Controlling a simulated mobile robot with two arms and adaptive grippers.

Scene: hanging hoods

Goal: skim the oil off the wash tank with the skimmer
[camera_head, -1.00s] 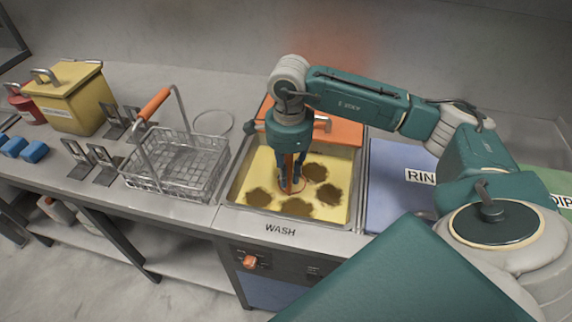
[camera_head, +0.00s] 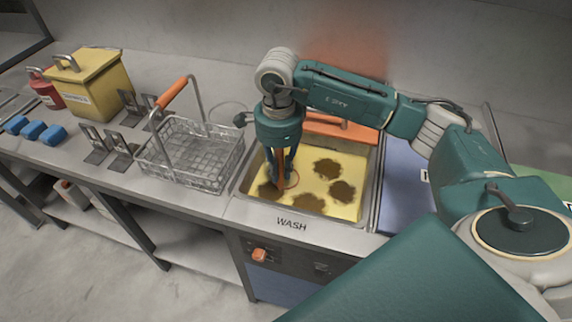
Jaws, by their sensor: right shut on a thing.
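The wash tank (camera_head: 357,216) holds yellow liquid with several dark brown oil patches. One patch (camera_head: 327,168) is at the back, one (camera_head: 342,191) at the right, one (camera_head: 308,203) at the front. Another patch (camera_head: 268,191) lies at the left, partly behind my fingers. My right gripper (camera_head: 279,180) points down over the left part of the tank, shut on the skimmer (camera_head: 281,163). The skimmer's orange handle shows upright between the fingers, and a thin reddish ring shows beside them. Its lower end is mostly hidden. My left gripper is out of view.
A wire basket (camera_head: 190,155) with an orange handle stands close left of the tank. An orange lid (camera_head: 345,130) is behind the tank, partly covered by my arm. The blue rinse section (camera_head: 398,185) is at right. A yellow box (camera_head: 90,85) and blue blocks (camera_head: 35,130) are far left.

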